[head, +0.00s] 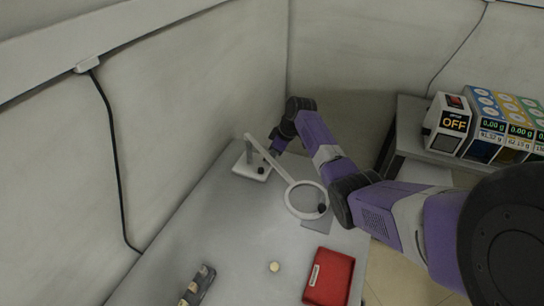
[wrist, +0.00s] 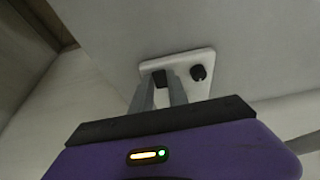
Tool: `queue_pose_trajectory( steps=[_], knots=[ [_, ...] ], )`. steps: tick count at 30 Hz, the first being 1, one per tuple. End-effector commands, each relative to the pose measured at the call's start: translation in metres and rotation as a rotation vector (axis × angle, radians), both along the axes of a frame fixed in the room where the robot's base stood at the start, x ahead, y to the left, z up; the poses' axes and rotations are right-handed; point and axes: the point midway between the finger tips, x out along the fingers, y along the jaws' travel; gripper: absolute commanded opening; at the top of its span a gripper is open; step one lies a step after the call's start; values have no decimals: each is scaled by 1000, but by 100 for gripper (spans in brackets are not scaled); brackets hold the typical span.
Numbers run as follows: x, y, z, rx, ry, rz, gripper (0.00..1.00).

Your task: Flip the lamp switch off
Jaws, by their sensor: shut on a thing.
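The lamp has a white base plate (head: 246,172) at the back of the grey table, a slanted white arm and a ring head (head: 289,202). The base plate also shows in the wrist view (wrist: 188,62). On it are a black block-like switch (wrist: 160,78) and a round black knob (wrist: 198,73) to its right. My gripper (head: 274,150) reaches in beside the base from the right. In the wrist view, the fingertips (wrist: 162,86) are closed around the black switch, and the knob is outside them. The switch's position is hidden by the fingers.
A red tray (head: 345,278) lies at the table's front right, with a small pale round piece (head: 274,267) left of it. A dark object (head: 198,286) lies at the front left. A boxy unit reading OFF (head: 447,122) stands on a side bench. The table's middle left is clear.

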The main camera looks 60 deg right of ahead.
Motion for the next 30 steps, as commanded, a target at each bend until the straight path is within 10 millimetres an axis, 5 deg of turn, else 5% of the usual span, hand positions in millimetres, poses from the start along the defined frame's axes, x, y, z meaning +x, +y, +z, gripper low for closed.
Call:
queue_pose_trajectory(
  steps=[23,24,27,30],
  knots=[
    [0,0,0,0,1,-1,0],
    [0,0,0,0,1,-1,26],
    [0,0,0,0,0,-1,42],
    [0,0,0,0,0,0,42]
  ],
)
